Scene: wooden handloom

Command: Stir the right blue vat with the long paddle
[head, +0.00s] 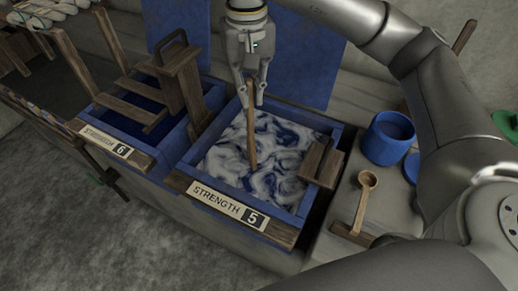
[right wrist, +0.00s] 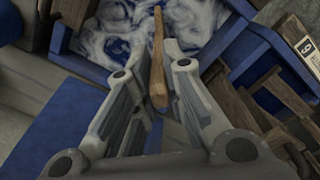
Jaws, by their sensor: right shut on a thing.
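The right blue vat (head: 319,205) has a label reading "STRENGTH 5" on its front and holds swirled blue and white liquid (head: 225,160). My right gripper (head: 251,100) is above the back part of this vat, pointing down. It is shut on the wooden paddle (head: 252,140), which hangs nearly upright with its lower end in the liquid. In the right wrist view the paddle (right wrist: 158,60) runs from between the fingers (right wrist: 155,100) to the swirled liquid. The submerged end is hidden. My left gripper is not in view.
The left blue vat (head: 215,97), labelled "STRENGTH 6", has a wooden frame (head: 182,75) standing in it. A wooden block (head: 322,162) sits on the right vat's right rim. A blue pot (head: 386,138) and a wooden ladle (head: 363,200) are on the ledge to the right.

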